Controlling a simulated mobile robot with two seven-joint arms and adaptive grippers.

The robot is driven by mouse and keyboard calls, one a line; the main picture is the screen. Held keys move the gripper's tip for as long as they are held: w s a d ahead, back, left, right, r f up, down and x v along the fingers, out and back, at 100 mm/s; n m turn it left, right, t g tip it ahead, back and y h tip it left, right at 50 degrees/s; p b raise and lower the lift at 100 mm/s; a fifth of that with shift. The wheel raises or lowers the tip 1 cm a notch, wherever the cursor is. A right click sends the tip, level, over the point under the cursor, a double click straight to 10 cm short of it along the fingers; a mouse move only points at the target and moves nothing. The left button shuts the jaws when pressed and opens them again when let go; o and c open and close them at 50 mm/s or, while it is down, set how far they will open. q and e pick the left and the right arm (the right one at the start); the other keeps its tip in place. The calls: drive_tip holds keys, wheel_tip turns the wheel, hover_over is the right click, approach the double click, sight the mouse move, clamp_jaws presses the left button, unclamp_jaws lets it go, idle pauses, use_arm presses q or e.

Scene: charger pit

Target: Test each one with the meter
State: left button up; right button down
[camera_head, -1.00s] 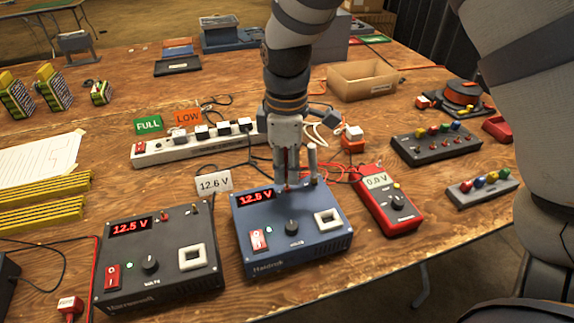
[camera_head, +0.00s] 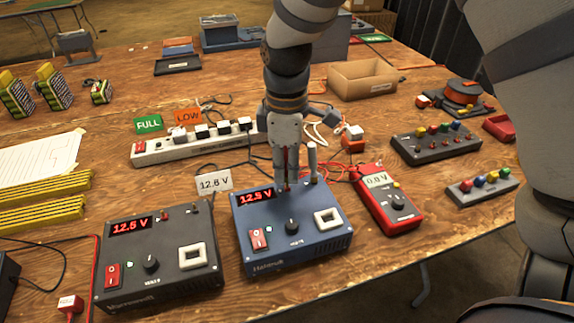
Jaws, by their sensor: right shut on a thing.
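The red handheld meter (camera_head: 386,200) lies to the right of the blue power supply and reads 0.0 V. Whether the probe tip touches a terminal, I cannot tell. My left gripper is not in view.
A 12.6 V card (camera_head: 213,182) stands behind the supplies. Behind it is a white power strip (camera_head: 165,154) with FULL (camera_head: 148,124) and LOW (camera_head: 187,117) signs. Red leads run by the meter. A cardboard box (camera_head: 362,80) and button boxes (camera_head: 437,143) are at right.

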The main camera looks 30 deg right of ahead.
drive_tip(key=shift+f, duration=0.9)
idle(0.9)
drive_tip(key=c, duration=1.2)
unclamp_jaws()
drive_tip(key=shift+r, duration=3.75)
